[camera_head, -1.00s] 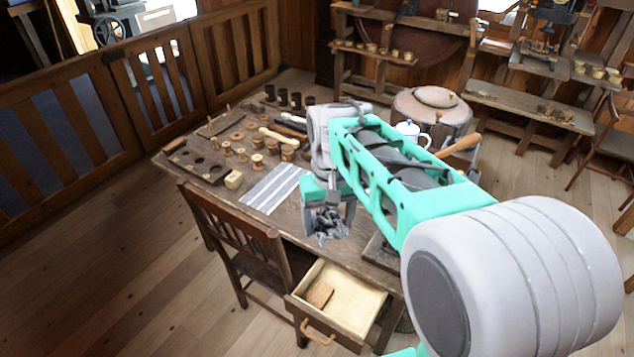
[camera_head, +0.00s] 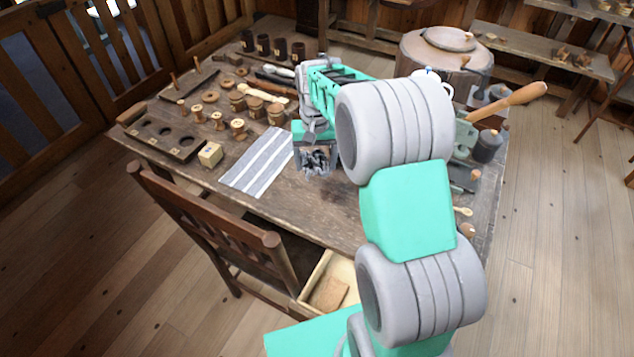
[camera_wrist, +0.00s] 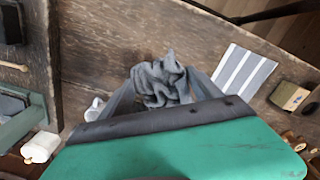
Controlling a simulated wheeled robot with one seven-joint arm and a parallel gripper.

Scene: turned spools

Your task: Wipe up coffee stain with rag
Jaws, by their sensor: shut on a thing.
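My gripper (camera_head: 315,160) is shut on a crumpled grey rag (camera_head: 317,163), over the front middle of the table (camera_head: 300,200). In the wrist view the rag (camera_wrist: 158,82) is bunched between the two fingers. I cannot tell whether the rag touches the wood or hangs just above it. I cannot make out a coffee stain in either view; the rag and my arm hide part of the tabletop.
A striped cloth (camera_head: 258,162) lies flat left of the rag, beside a small wooden block (camera_head: 210,154) and several spools. A chair (camera_head: 215,225) and an open drawer (camera_head: 328,285) are at the front edge. Bare wood lies between cloth and arm.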

